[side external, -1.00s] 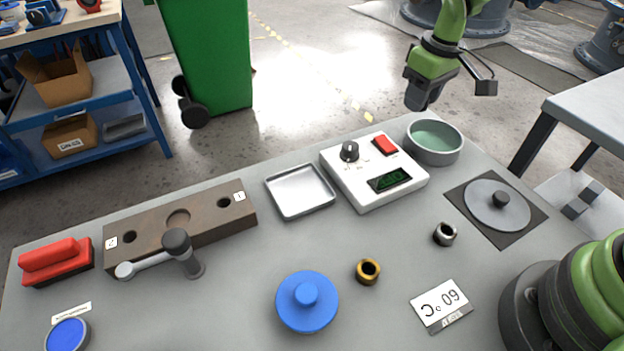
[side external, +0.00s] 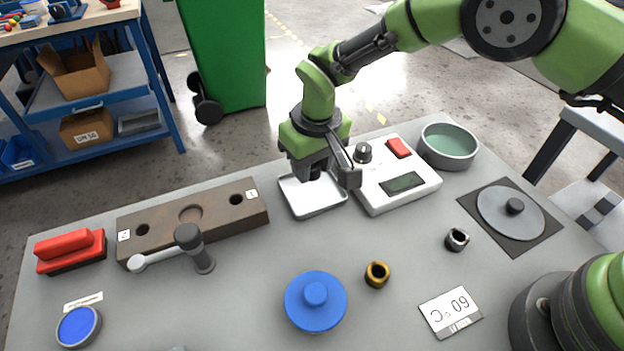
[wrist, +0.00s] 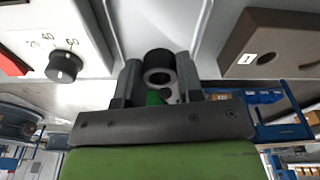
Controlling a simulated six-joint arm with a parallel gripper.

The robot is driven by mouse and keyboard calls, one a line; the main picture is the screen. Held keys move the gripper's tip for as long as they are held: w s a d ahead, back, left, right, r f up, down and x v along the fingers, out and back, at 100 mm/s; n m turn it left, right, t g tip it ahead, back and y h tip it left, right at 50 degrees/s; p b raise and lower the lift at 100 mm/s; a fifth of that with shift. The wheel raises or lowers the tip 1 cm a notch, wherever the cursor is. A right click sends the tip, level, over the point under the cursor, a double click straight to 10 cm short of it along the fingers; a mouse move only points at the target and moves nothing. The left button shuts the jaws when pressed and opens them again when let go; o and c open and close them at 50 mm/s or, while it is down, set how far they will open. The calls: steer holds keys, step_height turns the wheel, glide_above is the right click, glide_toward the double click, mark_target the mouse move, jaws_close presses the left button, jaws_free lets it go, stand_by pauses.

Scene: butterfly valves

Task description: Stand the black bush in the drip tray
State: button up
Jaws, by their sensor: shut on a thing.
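My gripper (side external: 318,174) is over the drip tray, a shallow pale metal tray (side external: 318,208) in the middle of the bench's far side. In the wrist view my gripper (wrist: 158,82) is shut on the black bush (wrist: 158,58), a short dark ring with its open end facing the camera. One finger is on each side of it. The tray's pale floor (wrist: 158,22) shows behind the bush. I cannot tell whether the bush's lower end touches the tray. In the side view the fingers mostly hide the bush.
A white control box (side external: 398,192) stands close right of the tray. A brown block with holes (side external: 165,225) is to the left. A brass bush (side external: 377,274), a steel bush (side external: 457,239) and a blue knobbed lid (side external: 316,302) stand nearer. The bench just in front of the tray is clear.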

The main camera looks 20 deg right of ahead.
mark_target(311, 191)
steer(key=shift+f, duration=2)
steer(key=shift+f, duration=0.15)
steer(key=o, duration=1)
steer(key=shift+c, duration=0.2)
step_height(311, 191, up, 12)
steer(key=s, duration=0.1)
steer(key=shift+s+d, duration=0.15)
steer(key=shift+s, duration=0.1)
